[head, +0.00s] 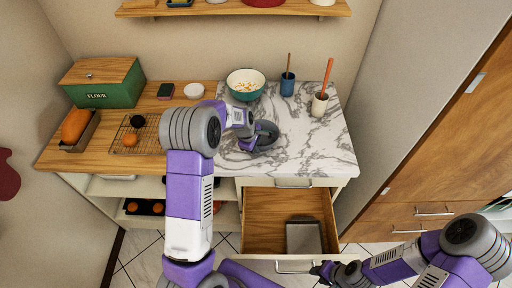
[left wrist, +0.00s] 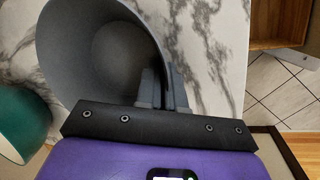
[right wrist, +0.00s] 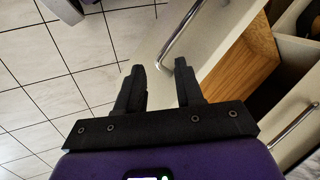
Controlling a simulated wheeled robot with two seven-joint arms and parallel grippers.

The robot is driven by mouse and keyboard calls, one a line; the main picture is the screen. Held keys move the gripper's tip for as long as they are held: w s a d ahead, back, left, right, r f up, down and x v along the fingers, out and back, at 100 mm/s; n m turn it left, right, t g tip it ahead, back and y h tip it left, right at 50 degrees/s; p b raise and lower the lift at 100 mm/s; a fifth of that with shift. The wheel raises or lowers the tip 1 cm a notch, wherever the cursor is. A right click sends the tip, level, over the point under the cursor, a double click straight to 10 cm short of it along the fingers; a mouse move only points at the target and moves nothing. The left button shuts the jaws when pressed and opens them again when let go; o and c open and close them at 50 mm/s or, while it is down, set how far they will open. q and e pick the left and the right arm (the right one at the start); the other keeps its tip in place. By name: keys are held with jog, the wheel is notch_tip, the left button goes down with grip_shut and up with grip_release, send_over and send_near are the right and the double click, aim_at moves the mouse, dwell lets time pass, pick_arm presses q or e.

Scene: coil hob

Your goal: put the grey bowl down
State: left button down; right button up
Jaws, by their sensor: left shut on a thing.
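The grey bowl (head: 267,131) is at the marble worktop (head: 312,150), near the middle. My left gripper (head: 254,141) is shut on its rim. In the left wrist view the fingers (left wrist: 160,88) pinch the wall of the bowl (left wrist: 95,45), and its empty inside shows with marble around it. I cannot tell whether the bowl's base touches the marble. My right gripper (head: 322,268) is low, by the open drawer's front. In the right wrist view its fingers (right wrist: 158,75) are apart with nothing between them.
A teal bowl (head: 246,90) with bits in it stands just behind the grey bowl. A blue cup (head: 287,88) and a cream crock (head: 319,106) stand at the back right. The marble's right front is clear. The open drawer (head: 266,215) holds a grey tin (head: 303,237).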

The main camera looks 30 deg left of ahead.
pick_arm(q)
jog(key=shift+f, duration=0.2)
jog(key=c, duration=1.5)
grip_release()
jog(key=shift+c, duration=0.2)
jog(key=shift+r, duration=0.3)
jog(key=p+v, duration=0.1)
jog(key=v, duration=1)
jog(key=shift+r+p, duration=0.3)
jog(key=shift+r, duration=0.1)
jog(key=shift+s+a, duration=0.1)
jog(key=shift+s, duration=0.1)
